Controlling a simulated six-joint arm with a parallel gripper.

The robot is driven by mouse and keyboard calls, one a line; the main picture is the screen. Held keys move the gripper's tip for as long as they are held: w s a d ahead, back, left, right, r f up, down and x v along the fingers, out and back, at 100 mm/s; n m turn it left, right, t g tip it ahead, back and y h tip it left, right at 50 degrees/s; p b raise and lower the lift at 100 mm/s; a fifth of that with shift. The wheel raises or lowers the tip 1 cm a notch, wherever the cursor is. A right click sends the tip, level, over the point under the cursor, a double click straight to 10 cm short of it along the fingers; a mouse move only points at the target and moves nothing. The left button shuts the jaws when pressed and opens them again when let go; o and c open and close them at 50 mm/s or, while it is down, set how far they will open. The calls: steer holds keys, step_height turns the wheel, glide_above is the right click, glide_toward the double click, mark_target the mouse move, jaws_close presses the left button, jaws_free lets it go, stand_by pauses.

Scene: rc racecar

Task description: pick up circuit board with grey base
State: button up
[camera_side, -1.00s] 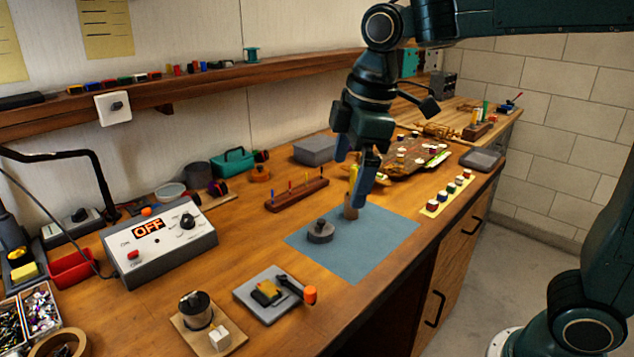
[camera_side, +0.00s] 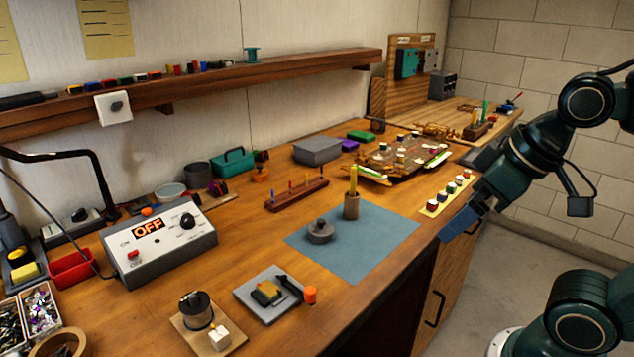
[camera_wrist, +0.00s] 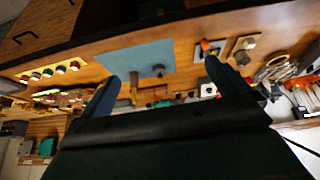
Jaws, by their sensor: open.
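A flat grey plate (camera_side: 247,291) lies on the bench at the front centre, with a small dark and yellow part (camera_side: 267,293) and a black handled piece on it. This may be the circuit board with grey base, but I cannot tell for sure. It seems to show small in the wrist view too, at upper right. My gripper (camera_side: 461,228) is beside the bench's right edge in the side view, far from the plate. In the wrist view, my blue fingers (camera_wrist: 160,85) are spread apart with nothing between them.
A blue mat (camera_side: 375,243) carries a grey lidded pot (camera_side: 320,231) and a brush holder (camera_side: 351,207). The power supply (camera_side: 160,243) is at left. A brown chassis (camera_side: 400,158) lies further back.

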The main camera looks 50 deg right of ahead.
steer(key=shift+s+f, duration=0.1)
steer(key=c, duration=0.5)
steer(key=shift+w+r, duration=0.25)
steer(key=shift+w, duration=0.1)
steer(key=c, duration=0.7)
steer(key=w, duration=0.1)
steer(key=w+r, duration=0.1)
steer(key=w+a, duration=0.1)
steer(key=shift+w+r+g, duration=0.15)
steer(key=shift+r+g, duration=0.25)
jaws_close()
steer(key=w+a+g, duration=0.2)
steer(key=w+a, duration=0.1)
steer(key=w, duration=0.7)
steer(key=w+a+g, duration=0.1)
steer(key=w+a, duration=0.2)
steer(key=w, duration=0.6)
steer(key=w+a+f+g, duration=0.1)
steer(key=w+a+f, duration=0.2)
steer(key=w+f, duration=0.2)
steer(key=w+a+f+g, duration=0.1)
steer(key=w+a+f, duration=0.2)
steer(key=w+f, duration=0.2)
steer(key=w+a+f+g, duration=0.1)
steer(key=w+a+f, duration=0.3)
steer(key=f, duration=0.5)
steer(key=shift+w+f+g, duration=0.35)
steer(key=shift+w+g, duration=0.05)
steer(key=shift+w, duration=0.25)
